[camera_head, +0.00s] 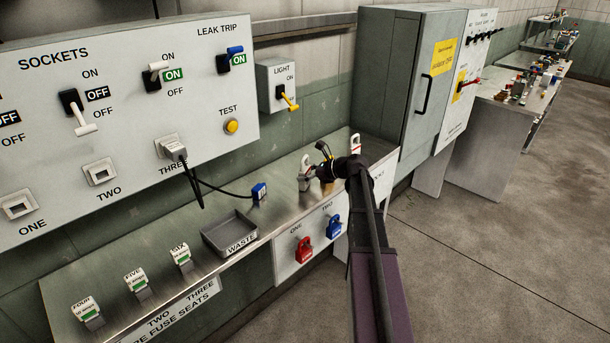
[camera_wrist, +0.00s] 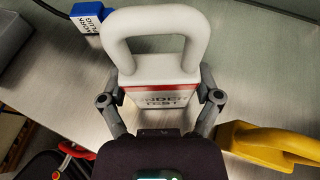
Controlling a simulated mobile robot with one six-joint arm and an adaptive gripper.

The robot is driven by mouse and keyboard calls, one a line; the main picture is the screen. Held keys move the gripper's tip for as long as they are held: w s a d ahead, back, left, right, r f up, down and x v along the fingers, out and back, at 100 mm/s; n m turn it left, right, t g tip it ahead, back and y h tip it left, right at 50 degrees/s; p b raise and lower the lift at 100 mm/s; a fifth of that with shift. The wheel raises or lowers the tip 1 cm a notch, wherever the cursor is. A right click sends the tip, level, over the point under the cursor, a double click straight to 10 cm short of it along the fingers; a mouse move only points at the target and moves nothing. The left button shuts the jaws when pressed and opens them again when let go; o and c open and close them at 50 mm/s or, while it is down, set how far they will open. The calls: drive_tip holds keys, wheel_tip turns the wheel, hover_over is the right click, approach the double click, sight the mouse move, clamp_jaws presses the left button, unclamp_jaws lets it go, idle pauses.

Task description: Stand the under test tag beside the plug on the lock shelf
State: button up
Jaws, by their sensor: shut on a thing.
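The under test tag (camera_wrist: 150,66) is a white block with a thick loop handle, a red stripe and partly hidden black lettering. My gripper (camera_wrist: 160,100) is shut on it, one finger at each side. In the head view the tag (camera_head: 305,178) shows small at my gripper, over the shelf's right part. I cannot tell whether its base touches the shelf. A blue plug (camera_head: 259,191) with a black cable lies on the metal shelf (camera_head: 285,205), left of the tag and apart from it. It also shows at the wrist view's upper left (camera_wrist: 92,22).
A grey WASTE tray (camera_head: 230,232) stands left of the blue plug. A yellow object (camera_wrist: 275,143) is close to my gripper's right side. A white tag (camera_head: 355,143) stands farther right. Red (camera_head: 304,251) and blue (camera_head: 333,227) padlocks hang below the shelf's front edge.

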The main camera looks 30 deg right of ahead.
drive_tip(key=shift+f, duration=0.15)
drive_tip(key=o, duration=1)
drive_tip(key=shift+r, duration=0.25)
drive_tip(key=p+v, duration=0.4)
drive_tip(key=v, duration=0.8)
drive_tip(key=shift+f+p, duration=0.1)
drive_tip(key=shift+p, duration=0.3)
drive_tip(key=shift+s, duration=0.15)
